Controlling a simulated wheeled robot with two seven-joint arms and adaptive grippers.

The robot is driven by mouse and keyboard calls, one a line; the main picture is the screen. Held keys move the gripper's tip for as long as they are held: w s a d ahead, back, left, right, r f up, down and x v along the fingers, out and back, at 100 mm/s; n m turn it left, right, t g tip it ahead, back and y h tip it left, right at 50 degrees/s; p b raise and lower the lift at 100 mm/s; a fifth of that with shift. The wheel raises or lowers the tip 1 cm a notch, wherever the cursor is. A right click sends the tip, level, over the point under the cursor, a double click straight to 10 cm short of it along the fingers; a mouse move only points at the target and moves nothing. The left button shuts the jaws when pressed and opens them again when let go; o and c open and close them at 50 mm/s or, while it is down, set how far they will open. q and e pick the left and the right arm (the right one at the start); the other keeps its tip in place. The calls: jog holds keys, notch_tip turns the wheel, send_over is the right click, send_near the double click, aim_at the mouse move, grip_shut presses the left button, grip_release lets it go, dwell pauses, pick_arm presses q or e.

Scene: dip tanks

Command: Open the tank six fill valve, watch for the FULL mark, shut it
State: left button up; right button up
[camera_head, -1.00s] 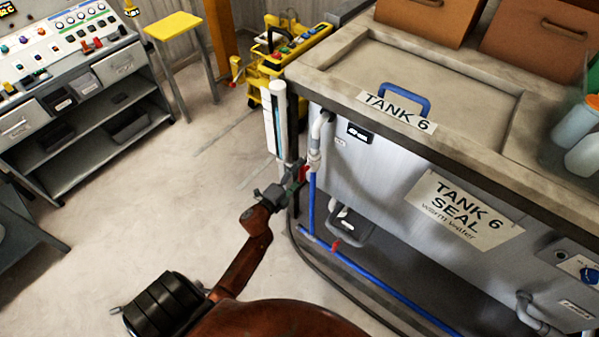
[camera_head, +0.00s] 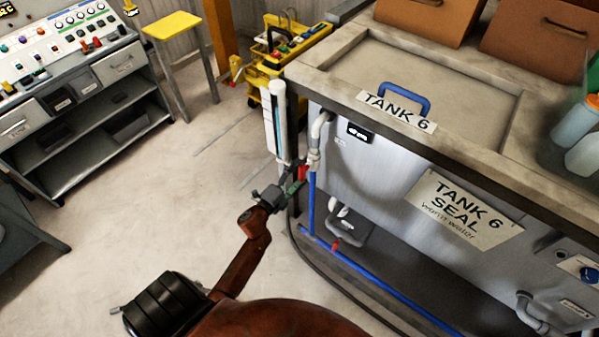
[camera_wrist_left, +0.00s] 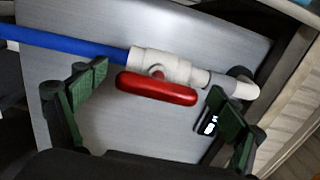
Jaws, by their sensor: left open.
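The tank six fill valve is a white fitting on a blue pipe with a red lever (camera_head: 303,172), at the tank's left corner. In the left wrist view the red lever (camera_wrist_left: 157,88) lies roughly along the pipe. My left gripper (camera_head: 290,181) is open in front of it. In the wrist view its green-padded fingers (camera_wrist_left: 158,82) stand apart, one on each side of the lever's ends, with no clear contact. A white upright gauge (camera_head: 281,120) with a blue strip stands left of the valve; its marks are too small to read. My right gripper is out of view.
Tank 6 (camera_head: 420,203) has a lid with a blue handle (camera_head: 405,98). A second red lever (camera_head: 336,244) sits on the low blue pipe. A yellow cart (camera_head: 285,50) and yellow stool (camera_head: 172,26) stand behind. The floor to the left is open.

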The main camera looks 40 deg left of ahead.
pick_arm(q)
jog(key=s, duration=1.1)
jog(key=shift+s, duration=0.1)
